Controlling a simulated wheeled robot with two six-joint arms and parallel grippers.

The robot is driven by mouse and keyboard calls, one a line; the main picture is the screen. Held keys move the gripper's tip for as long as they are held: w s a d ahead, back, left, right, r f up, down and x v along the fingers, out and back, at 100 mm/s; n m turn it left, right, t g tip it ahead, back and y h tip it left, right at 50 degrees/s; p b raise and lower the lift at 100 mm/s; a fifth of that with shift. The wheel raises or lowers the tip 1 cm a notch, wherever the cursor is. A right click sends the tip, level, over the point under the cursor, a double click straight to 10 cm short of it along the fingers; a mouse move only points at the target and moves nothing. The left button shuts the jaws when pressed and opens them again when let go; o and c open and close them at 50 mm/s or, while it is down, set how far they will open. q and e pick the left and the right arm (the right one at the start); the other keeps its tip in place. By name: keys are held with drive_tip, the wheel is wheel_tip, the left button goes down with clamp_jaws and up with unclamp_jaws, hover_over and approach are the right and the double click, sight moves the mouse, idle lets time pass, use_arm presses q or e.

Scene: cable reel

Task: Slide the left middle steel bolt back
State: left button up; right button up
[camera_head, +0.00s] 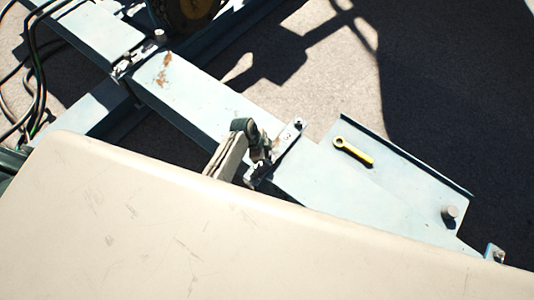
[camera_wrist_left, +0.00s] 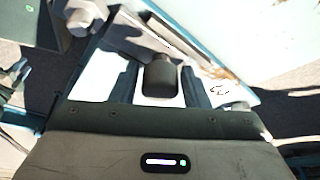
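The middle steel bolt (camera_head: 276,152) sits in a bracket across the pale blue beam, with a dark knob-like handle (camera_head: 244,126) beside it. My left gripper (camera_head: 232,150) is at this bolt, and its arm is mostly hidden behind the beige panel. In the left wrist view, the dark handle (camera_wrist_left: 160,78) stands between the two fingers of my left gripper (camera_wrist_left: 160,85). Light strips show on both sides of the handle, so the fingers look open around it. Close contact cannot be made out. My right gripper is in neither view.
A large beige surface (camera_head: 200,230) fills the lower head view. Another bolt bracket (camera_head: 124,66) is at the upper left. Dark cables (camera_head: 36,75) hang at the far left.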

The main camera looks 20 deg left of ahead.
use_arm(q)
clamp_jaws()
drive_tip(key=w, duration=0.1)
drive_tip(key=w+d+b, duration=0.1)
drive_tip(key=w, duration=0.3)
drive_tip(key=shift+d+b, duration=0.3)
drive_tip(key=shift+d, duration=0.1)
drive_tip(key=shift+w, duration=0.1)
drive_tip(key=shift+r, duration=0.15)
drive_tip(key=shift+o, duration=0.6)
unclamp_jaws()
drive_tip(key=shift+o, duration=1.1)
drive_tip(key=shift+w+d, duration=0.1)
